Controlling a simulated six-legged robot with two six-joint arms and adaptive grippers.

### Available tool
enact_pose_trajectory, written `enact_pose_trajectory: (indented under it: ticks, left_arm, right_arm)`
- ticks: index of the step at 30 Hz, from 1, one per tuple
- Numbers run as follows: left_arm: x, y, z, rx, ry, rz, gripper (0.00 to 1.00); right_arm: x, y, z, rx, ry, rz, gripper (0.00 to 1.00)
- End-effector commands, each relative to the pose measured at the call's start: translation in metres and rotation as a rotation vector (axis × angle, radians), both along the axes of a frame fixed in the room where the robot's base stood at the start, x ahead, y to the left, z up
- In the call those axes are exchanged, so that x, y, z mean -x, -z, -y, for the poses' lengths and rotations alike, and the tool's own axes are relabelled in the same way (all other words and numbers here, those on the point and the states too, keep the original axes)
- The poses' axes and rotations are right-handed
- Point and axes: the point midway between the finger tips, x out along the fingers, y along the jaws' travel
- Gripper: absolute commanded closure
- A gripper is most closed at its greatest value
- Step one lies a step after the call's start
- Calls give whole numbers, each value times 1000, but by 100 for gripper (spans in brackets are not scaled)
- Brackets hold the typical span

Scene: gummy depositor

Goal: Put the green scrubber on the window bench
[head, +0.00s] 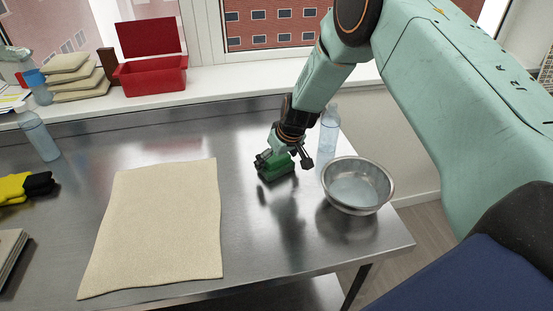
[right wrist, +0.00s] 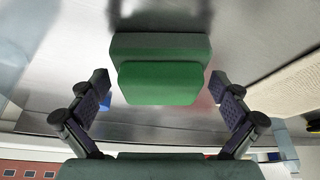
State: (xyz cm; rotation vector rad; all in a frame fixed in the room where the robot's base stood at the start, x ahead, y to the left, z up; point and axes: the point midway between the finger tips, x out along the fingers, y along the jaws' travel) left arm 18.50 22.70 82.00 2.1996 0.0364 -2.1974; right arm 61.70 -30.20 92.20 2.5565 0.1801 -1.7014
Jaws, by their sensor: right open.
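The green scrubber (head: 276,169) sits on the steel bench (head: 254,228) below the window, left of the metal bowl. It has a bright green top on a darker green base, clear in the right wrist view (right wrist: 160,82). My right gripper (head: 286,161) is right at the scrubber, partly covering it in the head view. In the right wrist view its two fingers (right wrist: 165,103) are spread apart, one on each side of the scrubber with gaps between, so it is open and holds nothing. My left gripper is not in view.
A steel bowl (head: 372,202) and a clear bottle (head: 329,133) stand close right of my right gripper. A beige cloth (head: 160,228) lies left of the scrubber. A red open box (head: 151,77) and stacked beige pads (head: 78,84) sit on the windowsill. Yellow-black gloves (head: 22,187) lie far left.

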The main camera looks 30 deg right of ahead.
Motion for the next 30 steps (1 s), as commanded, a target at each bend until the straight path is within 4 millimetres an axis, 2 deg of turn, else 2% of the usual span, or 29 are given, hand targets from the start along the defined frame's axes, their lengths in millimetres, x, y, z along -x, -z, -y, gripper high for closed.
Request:
enact_pose_trajectory:
  ticks: [5, 19, 24, 30]
  left_arm:
    - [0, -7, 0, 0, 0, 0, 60]
    - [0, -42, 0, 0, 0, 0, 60]
    - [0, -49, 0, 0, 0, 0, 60]
    - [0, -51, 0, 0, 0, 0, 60]
  right_arm:
    - [0, -7, 0, 0, 0, 0, 0]
    - [36, -95, 6, -1, 0, 2, 0]
    - [43, -110, 7, -1, 1, 0, 0]
    - [46, -115, 7, 0, 0, 0, 0]
